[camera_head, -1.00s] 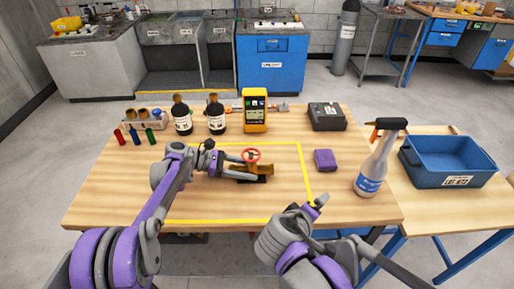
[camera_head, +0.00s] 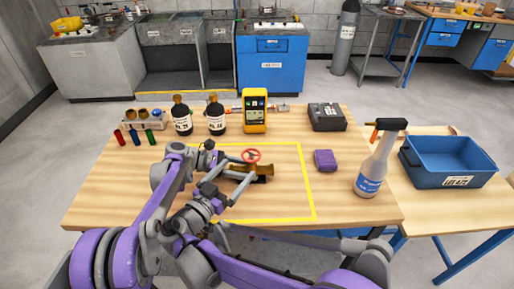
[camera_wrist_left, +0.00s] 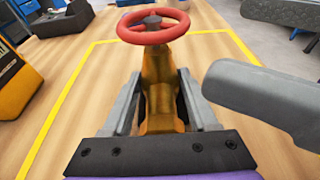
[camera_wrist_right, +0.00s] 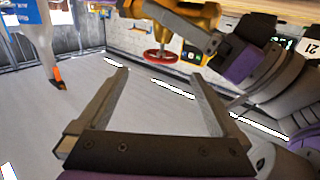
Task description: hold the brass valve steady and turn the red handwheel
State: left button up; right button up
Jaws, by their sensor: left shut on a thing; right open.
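The brass valve (camera_head: 264,169) is on the wooden table inside the yellow outline. Its red handwheel (camera_head: 251,155) is on top. My left gripper (camera_head: 236,173) is shut on the valve from the left; the left wrist view shows the brass body (camera_wrist_left: 158,85) between its fingers, below the red handwheel (camera_wrist_left: 153,26). My right gripper (camera_head: 228,192) is close by on the near side of the valve. In the right wrist view its fingers (camera_wrist_right: 160,80) are open and empty, with the red handwheel (camera_wrist_right: 161,57) beyond their tips, apart from them.
Black bottles (camera_head: 216,117) and a yellow device (camera_head: 255,110) stand behind the valve. A purple block (camera_head: 325,160), a spray bottle (camera_head: 375,168) and a blue bin (camera_head: 448,162) are to the right. The outlined area right of the valve is clear.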

aim_at(251, 157)
jog(key=shift+w+f, duration=0.1)
jog(key=shift+w, duration=0.05)
jog(key=x, duration=1.1)
jog(key=shift+w+d, duration=0.25)
jog(key=shift+d, duration=0.05)
jog(key=c, duration=1.3)
jog(key=shift+y, duration=0.3)
